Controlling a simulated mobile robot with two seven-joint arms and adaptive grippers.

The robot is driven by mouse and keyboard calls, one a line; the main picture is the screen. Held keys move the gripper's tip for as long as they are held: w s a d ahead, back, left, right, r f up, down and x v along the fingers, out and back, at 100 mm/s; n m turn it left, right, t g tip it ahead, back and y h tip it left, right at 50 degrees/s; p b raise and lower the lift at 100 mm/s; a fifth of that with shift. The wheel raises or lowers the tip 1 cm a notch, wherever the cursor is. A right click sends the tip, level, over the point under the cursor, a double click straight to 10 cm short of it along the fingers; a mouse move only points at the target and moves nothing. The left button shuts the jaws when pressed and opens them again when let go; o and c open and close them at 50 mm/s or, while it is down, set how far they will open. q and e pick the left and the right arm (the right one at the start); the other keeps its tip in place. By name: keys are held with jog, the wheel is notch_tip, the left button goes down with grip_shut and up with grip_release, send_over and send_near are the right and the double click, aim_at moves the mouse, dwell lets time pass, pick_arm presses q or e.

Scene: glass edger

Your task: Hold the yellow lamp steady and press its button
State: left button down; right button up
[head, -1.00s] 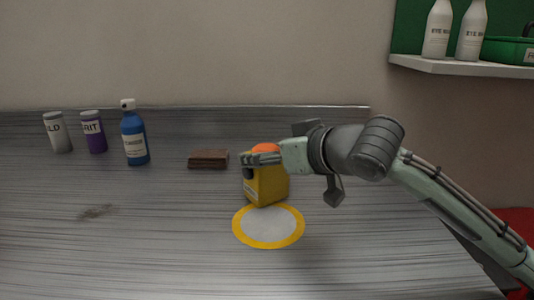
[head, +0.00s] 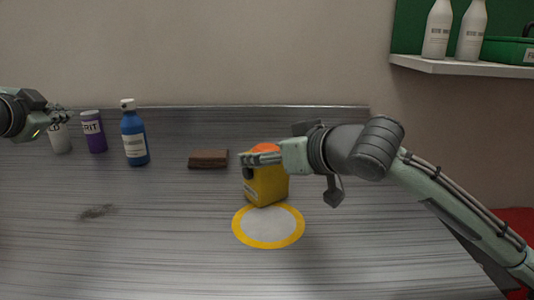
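The yellow lamp (head: 268,187) stands on the grey bench in the middle of the head view, just behind a yellow-ringed round mark. Its orange top (head: 265,148) shows above the fingers of my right gripper (head: 260,159). That gripper reaches in from the right and is shut on the lamp's upper part; the far finger is hidden. I cannot make out the button. My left gripper (head: 60,115) is at the far left edge, in front of the grey-white can (head: 61,140), well away from the lamp. Its finger gap is too small to judge.
A purple can (head: 94,133) and a blue bottle (head: 134,140) stand at the back left, between my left gripper and the lamp. A brown block (head: 208,159) lies left of the lamp. The round mark (head: 268,242) is empty. The front left bench is clear.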

aim_at(247, 173)
pick_arm(q)
jog(key=s+d+f+m+g+h, duration=0.1)
jog(key=s+d+m+h, duration=0.2)
jog(key=d, duration=0.5)
jog(key=s+d+f+m+g+h, duration=0.15)
jog(key=d+m, duration=0.25)
jog(key=d, duration=0.5)
jog(key=s+d+f+m+g+h, duration=0.1)
jog(key=s+d+f+m, duration=0.1)
jog(key=s+d, duration=0.1)
jog(key=s+d+f+m+g+h, duration=0.1)
jog(key=s+d+f+m, duration=0.1)
jog(key=d, duration=0.3)
jog(key=s+d+f+m+g+h, duration=0.1)
jog(key=s+d+f+m, duration=0.1)
jog(key=s+d+m, duration=0.1)
jog(key=shift+s+d+f+g, duration=0.1)
jog(key=shift+s+d+g, duration=0.15)
jog(key=shift+s, duration=0.2)
jog(key=shift+s+d+f+g, duration=0.1)
jog(key=shift+s+d, duration=0.25)
jog(key=shift+s, duration=0.1)
jog(key=shift+w+d, duration=0.2)
jog(key=shift+d, duration=0.4)
jog(key=shift+w+d, duration=0.75)
jog(key=shift+d, duration=0.25)
jog(key=shift+w+d, duration=0.75)
jog(key=shift+d, duration=0.25)
jog(key=shift+w+d, duration=0.75)
jog(key=shift+d, duration=0.25)
